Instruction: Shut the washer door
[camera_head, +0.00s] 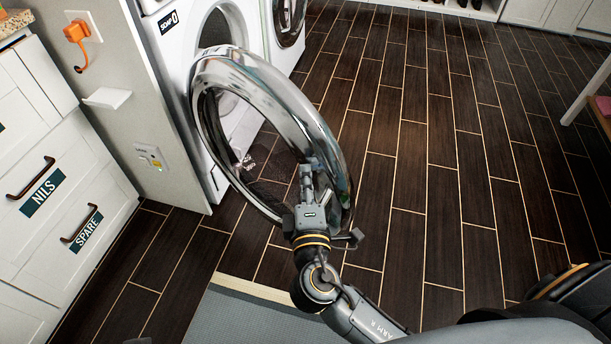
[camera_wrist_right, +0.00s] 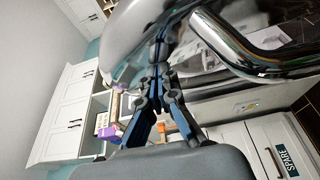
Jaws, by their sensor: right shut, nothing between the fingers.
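The washer door (camera_head: 270,85) is a round chrome ring with a clear glass middle. It stands wide open, swung out from the white washer (camera_head: 185,45) at the upper left. My right gripper (camera_head: 307,180) is shut and empty, its fingers at the door's near right edge, close to or touching the chrome. In the right wrist view the shut fingertips (camera_wrist_right: 160,45) point at the door's shiny surface (camera_wrist_right: 215,35). Whether they touch it I cannot tell. The washer's opening is partly seen behind the ring. My left gripper is not in view.
A grey panel (camera_head: 120,60) and white drawers (camera_head: 60,180) stand left of the washer. A second machine (camera_head: 287,20) stands behind it. A grey mat (camera_head: 240,318) lies in front. The dark tiled floor (camera_head: 440,150) to the right is clear.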

